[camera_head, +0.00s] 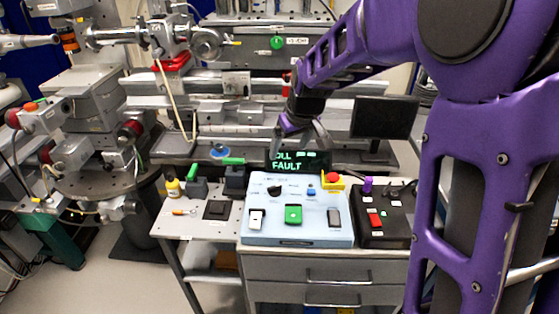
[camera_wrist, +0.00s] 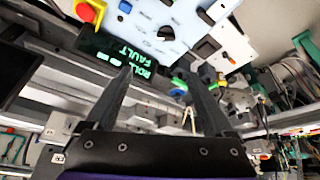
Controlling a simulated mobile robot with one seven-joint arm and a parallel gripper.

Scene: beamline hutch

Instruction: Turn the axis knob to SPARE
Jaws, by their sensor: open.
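The axis knob (camera_head: 274,190) is a small black knob at the upper left of the pale blue control panel (camera_head: 258,213). It also shows as a dark shape near the top of the wrist view (camera_wrist: 166,33). Its position labels are too small to read. My gripper (camera_head: 302,150) is open and empty, in front of the display behind the panel as the head view sees it. In the wrist view its two dark fingers (camera_wrist: 158,76) point up towards the panel, apart from the knob.
A display (camera_head: 287,166) reads "FAULT" in green, partly covered by my gripper. A red button on a yellow base (camera_head: 333,181) and a small blue button (camera_head: 311,192) are near the knob. A black box (camera_head: 393,228) stands right; a monitor (camera_head: 384,117) stands behind.

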